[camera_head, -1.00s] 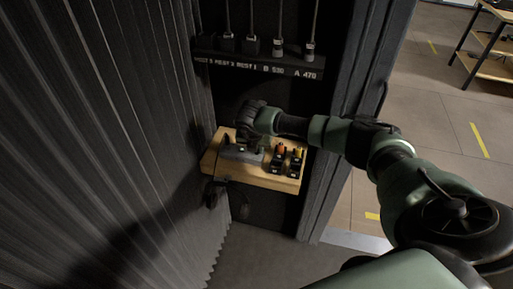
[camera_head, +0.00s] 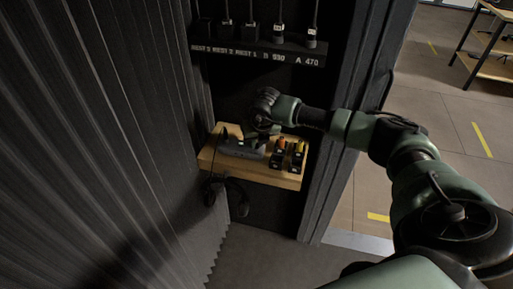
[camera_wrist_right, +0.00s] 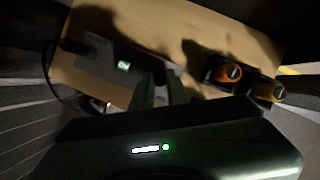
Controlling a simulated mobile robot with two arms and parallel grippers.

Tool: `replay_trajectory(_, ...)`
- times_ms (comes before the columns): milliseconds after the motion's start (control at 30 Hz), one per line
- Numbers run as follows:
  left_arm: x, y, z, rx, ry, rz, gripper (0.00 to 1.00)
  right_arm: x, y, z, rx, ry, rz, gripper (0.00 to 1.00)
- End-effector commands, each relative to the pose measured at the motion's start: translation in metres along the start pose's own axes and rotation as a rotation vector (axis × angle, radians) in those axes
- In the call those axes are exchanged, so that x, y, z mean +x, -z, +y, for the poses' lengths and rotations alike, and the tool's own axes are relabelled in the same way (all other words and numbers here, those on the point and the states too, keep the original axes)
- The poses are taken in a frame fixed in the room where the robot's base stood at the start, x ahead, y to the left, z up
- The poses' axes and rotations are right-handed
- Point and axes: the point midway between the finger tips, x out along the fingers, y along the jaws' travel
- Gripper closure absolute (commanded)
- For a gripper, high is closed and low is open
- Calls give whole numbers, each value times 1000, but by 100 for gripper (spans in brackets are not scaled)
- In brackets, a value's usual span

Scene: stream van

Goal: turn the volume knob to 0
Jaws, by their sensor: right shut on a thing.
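A dark grey control box (camera_head: 238,148) lies on a small wooden shelf (camera_head: 225,168). In the wrist view the box (camera_wrist_right: 95,68) shows a small lit green display. My right gripper (camera_head: 262,128) reaches down over the right part of the box. In the wrist view its fingers (camera_wrist_right: 157,92) are close together at the box, shut on the volume knob, which they mostly hide. I cannot read the knob's setting. My left gripper is not in view.
Right of the box stand small black holders with orange (camera_wrist_right: 229,73) and yellow (camera_wrist_right: 270,92) tops. A black rack (camera_head: 260,50) with labelled slots and hanging cables is above. A dark looped cable (camera_head: 232,193) hangs below the shelf. A ribbed wall (camera_head: 100,120) closes the left.

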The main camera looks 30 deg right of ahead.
Motion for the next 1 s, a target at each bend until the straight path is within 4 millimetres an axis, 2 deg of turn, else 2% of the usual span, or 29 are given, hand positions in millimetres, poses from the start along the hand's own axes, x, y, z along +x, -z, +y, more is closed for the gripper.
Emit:
replay_trajectory(33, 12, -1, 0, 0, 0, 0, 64, 5, 2, -1, -38, -18, -2, 100)
replay_trajectory(400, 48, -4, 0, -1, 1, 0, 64, 4, 0, -3, -360, -152, -3, 100)
replay_trajectory(1000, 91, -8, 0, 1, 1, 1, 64, 3, -3, -5, -886, -370, -4, 100)
